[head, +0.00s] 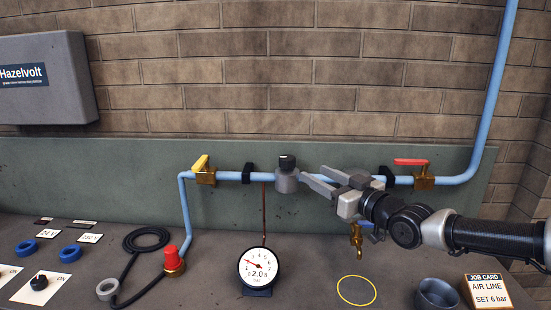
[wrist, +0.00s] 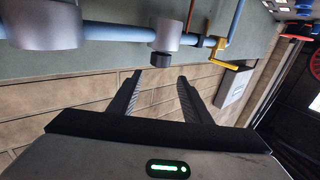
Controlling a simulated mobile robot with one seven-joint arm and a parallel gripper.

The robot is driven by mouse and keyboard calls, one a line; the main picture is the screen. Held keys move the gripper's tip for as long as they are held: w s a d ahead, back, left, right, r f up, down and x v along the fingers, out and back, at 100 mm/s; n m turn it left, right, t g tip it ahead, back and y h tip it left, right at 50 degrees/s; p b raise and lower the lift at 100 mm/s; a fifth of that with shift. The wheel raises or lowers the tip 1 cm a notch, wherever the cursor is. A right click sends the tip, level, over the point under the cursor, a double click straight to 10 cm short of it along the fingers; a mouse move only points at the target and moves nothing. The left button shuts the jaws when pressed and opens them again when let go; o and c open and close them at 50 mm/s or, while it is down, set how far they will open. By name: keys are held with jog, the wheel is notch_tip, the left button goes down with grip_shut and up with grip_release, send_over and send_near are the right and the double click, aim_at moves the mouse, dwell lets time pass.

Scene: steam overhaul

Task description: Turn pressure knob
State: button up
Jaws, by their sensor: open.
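The black pressure knob (head: 287,162) sits on top of a grey regulator body (head: 287,182) on the blue pipe. In the wrist view the knob (wrist: 160,57) shows upside down, just beyond and between the fingertips. My gripper (head: 312,173) is open and empty, to the right of the regulator, with its fingers pointing left towards it. In the wrist view a gap shows between my fingers (wrist: 159,76), and neither appears to hold the knob. The round gauge (head: 259,267) below reads 2.0 bar. The job card (head: 487,291) says AIR LINE, SET 6 bar.
A yellow-handled valve (head: 203,168) is left of the regulator and a red-handled valve (head: 412,170) right. In the wrist view a grey cylinder (wrist: 45,28) also sits on the pipe. A grey cup (head: 437,294), a yellow ring (head: 356,290) and a red-capped fitting (head: 173,260) are on the bench.

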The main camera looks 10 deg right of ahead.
aim_at(286, 162)
jog(key=b+x, duration=0.1)
jog(key=x, duration=1.6)
jog(key=shift+b, duration=0.4)
jog(key=shift+a, duration=0.1)
jog(key=c, duration=0.8)
